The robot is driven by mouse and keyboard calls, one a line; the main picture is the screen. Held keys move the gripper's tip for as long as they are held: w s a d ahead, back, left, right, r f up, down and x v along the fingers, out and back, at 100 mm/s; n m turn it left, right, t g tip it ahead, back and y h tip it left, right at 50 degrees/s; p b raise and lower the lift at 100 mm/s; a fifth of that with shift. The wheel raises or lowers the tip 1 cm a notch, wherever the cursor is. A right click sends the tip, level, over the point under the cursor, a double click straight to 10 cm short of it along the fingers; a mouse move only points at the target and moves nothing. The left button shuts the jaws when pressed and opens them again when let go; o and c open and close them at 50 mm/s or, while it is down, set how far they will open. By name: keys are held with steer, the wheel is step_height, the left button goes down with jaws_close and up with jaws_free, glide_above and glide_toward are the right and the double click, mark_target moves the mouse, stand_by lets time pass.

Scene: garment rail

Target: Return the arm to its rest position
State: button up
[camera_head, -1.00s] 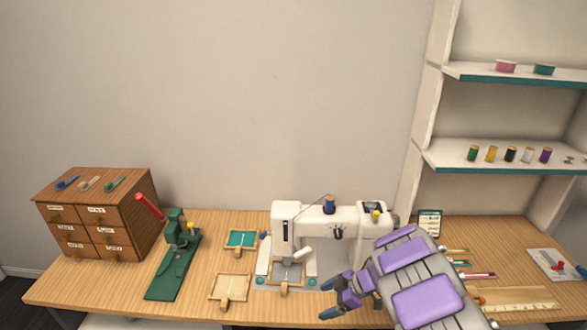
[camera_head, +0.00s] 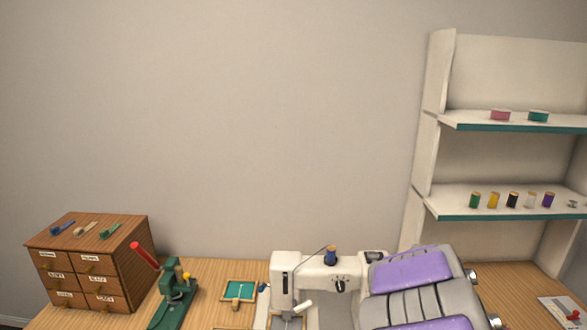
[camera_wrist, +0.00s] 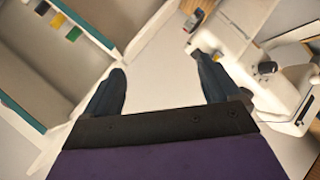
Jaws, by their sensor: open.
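My arm, in purple and grey, rises from the bottom right of the head view and covers the right part of the sewing machine. My gripper (camera_wrist: 160,85) shows in the wrist view with its two dark fingers spread apart and nothing between them. In the head view the gripper is hidden or out of frame. The white sewing machine (camera_head: 300,272) stands on the wooden table with a blue spool (camera_head: 331,255) on top.
A wooden drawer cabinet (camera_head: 133,270) stands at the left, beside a green press (camera_head: 178,293) with a red handle. A small framed green piece (camera_head: 239,291) lies left of the machine. White shelves (camera_head: 500,205) with thread spools stand at the right. The wall between is bare.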

steer(key=s+r+m+g+h, duration=0.15)
steer(key=s+m+g, duration=0.4)
steer(key=s, duration=1.35)
steer(key=s+a+f+g+y, duration=0.3)
steer(key=s+a, duration=0.6)
steer(key=s, duration=0.4)
steer(key=s+a+f+g+y, duration=0.3)
steer(key=s+a, duration=0.6)
steer(key=s, duration=0.3)
steer(key=shift+s+a+m+y, duration=0.35)
steer(key=shift+s+m, duration=0.05)
steer(key=shift+m, duration=0.05)
steer(key=shift+g, duration=0.25)
